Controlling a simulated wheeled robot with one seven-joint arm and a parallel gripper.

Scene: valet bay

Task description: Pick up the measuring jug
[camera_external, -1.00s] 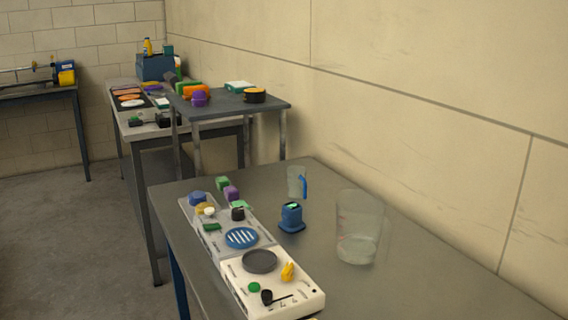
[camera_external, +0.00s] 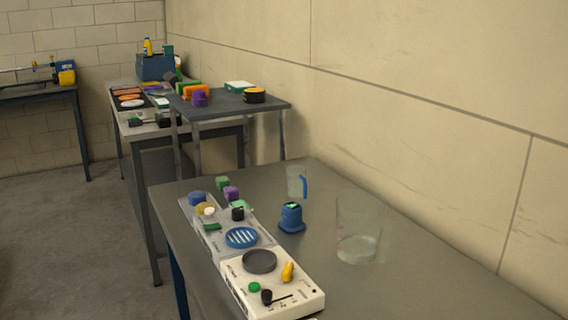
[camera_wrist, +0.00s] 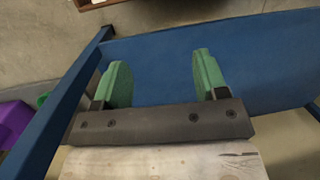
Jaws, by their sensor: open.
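A small clear jug with a blue handle (camera_external: 297,182) stands upright near the back of the grey table in the external view. A larger clear vessel (camera_external: 358,235), faint and see-through, stands nearer on the right; I cannot tell whether it has a handle. My gripper (camera_wrist: 158,82) shows only in the wrist view, with two green fingers spread apart and nothing between them. Neither clear vessel shows in the wrist view, so their distance from my gripper cannot be told.
A blue capped object (camera_external: 291,217) stands between the vessels. A pale panel (camera_external: 230,262) with dishes and knobs lines the table's left side. The wall runs close along the right. The wrist view shows a blue panel (camera_wrist: 150,45) beyond the fingers and a purple object (camera_wrist: 14,122) at left.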

